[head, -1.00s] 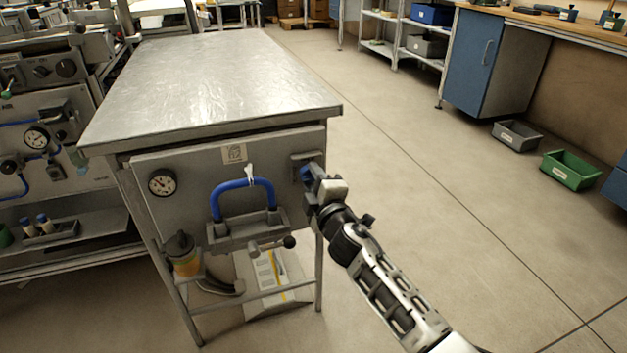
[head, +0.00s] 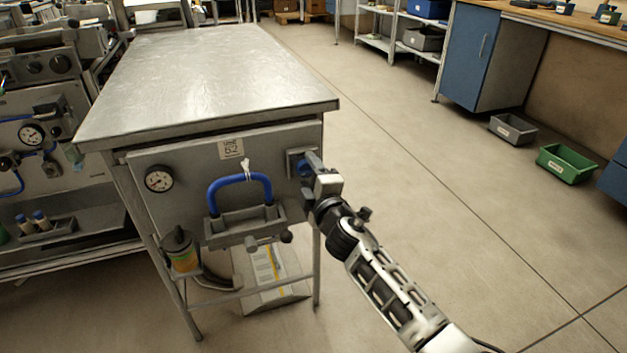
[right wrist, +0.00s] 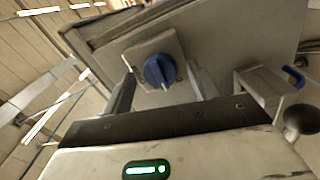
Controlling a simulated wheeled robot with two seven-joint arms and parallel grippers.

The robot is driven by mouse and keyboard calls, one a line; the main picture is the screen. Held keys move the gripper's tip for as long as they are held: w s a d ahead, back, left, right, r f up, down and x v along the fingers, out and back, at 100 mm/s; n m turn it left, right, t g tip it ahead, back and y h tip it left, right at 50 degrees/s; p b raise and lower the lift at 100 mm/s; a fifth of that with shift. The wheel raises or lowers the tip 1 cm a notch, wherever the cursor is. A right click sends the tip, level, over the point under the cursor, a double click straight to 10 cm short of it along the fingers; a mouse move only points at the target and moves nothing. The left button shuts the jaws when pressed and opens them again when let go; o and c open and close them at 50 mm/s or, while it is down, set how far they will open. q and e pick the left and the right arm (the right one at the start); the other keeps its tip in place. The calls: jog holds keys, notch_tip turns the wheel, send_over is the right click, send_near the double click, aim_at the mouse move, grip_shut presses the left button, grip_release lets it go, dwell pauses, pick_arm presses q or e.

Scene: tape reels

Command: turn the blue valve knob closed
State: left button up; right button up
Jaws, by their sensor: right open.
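The blue valve knob (right wrist: 159,70) sits on a square plate on the grey front panel, centred between my right gripper's fingers in the right wrist view. In the head view the knob (head: 304,169) shows only in part behind the gripper, at the panel's upper right. My right gripper (head: 312,164) is open, with one finger on each side of the knob. I cannot tell whether the fingers touch it. In the right wrist view the gripper (right wrist: 160,90) holds nothing. My left gripper is out of view.
A blue hose handle (head: 240,180) on a grey bracket is left of the knob. The metal table top (head: 210,80) juts out above the panel. The floor (head: 450,200) to the right is clear up to the bins.

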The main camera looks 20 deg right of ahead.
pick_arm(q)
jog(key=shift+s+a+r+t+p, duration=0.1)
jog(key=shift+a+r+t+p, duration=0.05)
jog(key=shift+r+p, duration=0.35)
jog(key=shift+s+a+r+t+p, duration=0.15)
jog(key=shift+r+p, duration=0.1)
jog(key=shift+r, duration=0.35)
pick_arm(e)
jog(key=s, duration=1.6)
jog(key=shift+d, duration=0.3)
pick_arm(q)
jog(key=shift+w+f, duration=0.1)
pick_arm(e)
jog(key=shift+w, duration=0.1)
pick_arm(q)
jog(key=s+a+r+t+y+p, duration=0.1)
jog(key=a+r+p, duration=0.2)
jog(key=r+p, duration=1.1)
jog(key=shift+p, duration=0.85)
pick_arm(e)
jog(key=s+a+r+m+g+y, duration=0.1)
jog(key=s+a+m+g, duration=0.1)
jog(key=s+m, duration=0.5)
jog(key=s+a+r+m+g+y, duration=0.2)
jog(key=s+m+g, duration=0.3)
jog(key=s, duration=0.5)
jog(key=shift+a+m, duration=0.45)
jog(key=shift+m, duration=0.75)
